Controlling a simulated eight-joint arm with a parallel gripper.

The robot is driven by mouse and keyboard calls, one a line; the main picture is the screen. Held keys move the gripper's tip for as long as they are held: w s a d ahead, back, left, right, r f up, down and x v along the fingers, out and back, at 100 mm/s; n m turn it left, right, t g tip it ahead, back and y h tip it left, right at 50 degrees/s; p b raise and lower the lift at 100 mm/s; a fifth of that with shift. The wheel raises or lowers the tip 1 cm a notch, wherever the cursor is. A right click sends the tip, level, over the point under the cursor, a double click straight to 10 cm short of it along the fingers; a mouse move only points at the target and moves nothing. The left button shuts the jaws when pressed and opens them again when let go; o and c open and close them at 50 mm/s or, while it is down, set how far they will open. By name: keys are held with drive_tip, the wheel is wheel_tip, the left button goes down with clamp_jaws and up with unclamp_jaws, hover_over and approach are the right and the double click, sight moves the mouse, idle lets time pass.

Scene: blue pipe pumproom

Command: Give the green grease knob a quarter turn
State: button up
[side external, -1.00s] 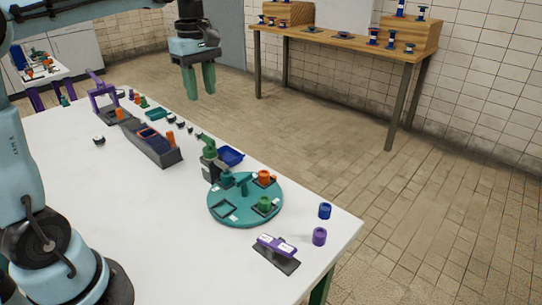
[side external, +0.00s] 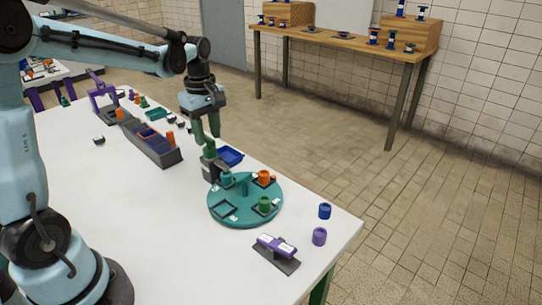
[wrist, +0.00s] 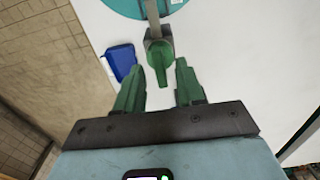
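The green grease knob (side external: 209,150) sits on top of a dark block (side external: 209,171) beside the teal round plate. In the wrist view the knob (wrist: 160,62) has a narrow bar-like grip pointing toward my gripper. My gripper (side external: 205,138) hangs fingers-down just above the knob in the side view. In the wrist view its two green fingers (wrist: 159,72) are spread apart, with the knob ahead between their tips. Nothing is between the fingers. I cannot tell the exact height gap.
The teal round plate (side external: 231,211) carries orange and green pieces. A blue tray (side external: 231,156) lies close behind the knob's block. A long dark bin (side external: 152,144) stands left. A purple-topped piece (side external: 275,247) and blue and purple cylinders stand near the right edge. The front left tabletop is clear.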

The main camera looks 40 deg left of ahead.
drive_tip(key=shift+f, duration=0.2)
clamp_jaws()
drive_tip(key=shift+m, duration=0.4)
